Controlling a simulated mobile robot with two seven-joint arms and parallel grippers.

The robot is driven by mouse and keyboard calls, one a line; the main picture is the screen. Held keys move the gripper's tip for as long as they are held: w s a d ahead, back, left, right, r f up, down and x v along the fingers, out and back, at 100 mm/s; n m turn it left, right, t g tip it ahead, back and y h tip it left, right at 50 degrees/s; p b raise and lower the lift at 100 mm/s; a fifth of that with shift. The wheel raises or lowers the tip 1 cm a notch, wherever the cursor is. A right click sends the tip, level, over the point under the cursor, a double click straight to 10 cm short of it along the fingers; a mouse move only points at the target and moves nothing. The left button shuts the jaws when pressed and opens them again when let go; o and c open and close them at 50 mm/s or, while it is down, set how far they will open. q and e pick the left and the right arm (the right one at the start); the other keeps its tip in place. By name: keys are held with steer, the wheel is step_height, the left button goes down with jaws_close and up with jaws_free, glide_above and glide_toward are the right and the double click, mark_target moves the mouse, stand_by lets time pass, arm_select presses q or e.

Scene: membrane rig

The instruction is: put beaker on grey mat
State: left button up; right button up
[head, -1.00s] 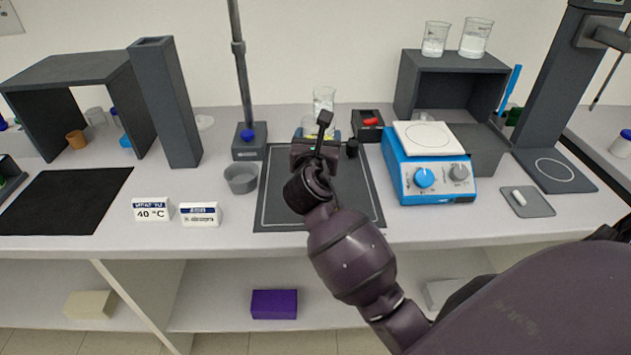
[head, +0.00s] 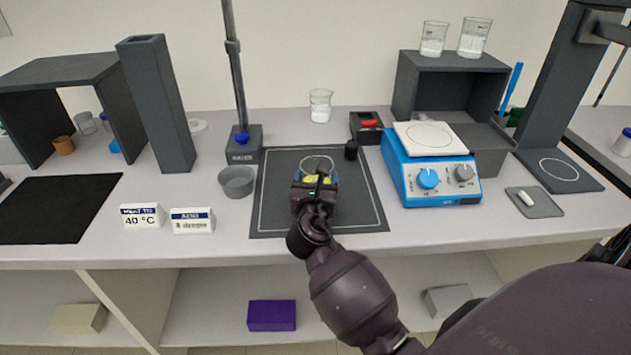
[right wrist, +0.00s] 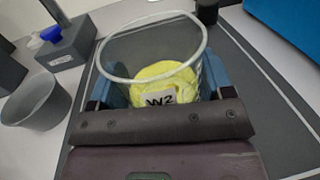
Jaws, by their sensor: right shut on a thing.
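The beaker, clear glass with yellow contents and a W2 label (right wrist: 160,75), is between the fingers of my right gripper (head: 315,183), which is shut on it. It stands upright in the right wrist view, and its rim (head: 318,163) shows in the head view. The grey mat (head: 268,205), dark with a thin pale border line, lies under the gripper in the middle of the bench. The beaker is over the middle of the mat; whether its base touches is hidden by the gripper. My left gripper is not in view.
A beaker with white contents (head: 320,106) stands behind the mat. A grey cup (head: 237,181) and a stand base (head: 244,145) are left of it. A black knob-like piece (head: 351,150) is at its back right corner, and a blue hotplate (head: 430,180) is to the right.

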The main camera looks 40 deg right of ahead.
steer(key=o, duration=1.1)
steer(key=shift+f, duration=0.1)
steer(key=shift+c, duration=0.2)
steer(key=shift+s+a, duration=0.1)
steer(key=shift+s, duration=0.05)
steer(key=v, duration=1.1)
steer(key=shift+s+a+r, duration=0.2)
steer(key=shift+s, duration=0.05)
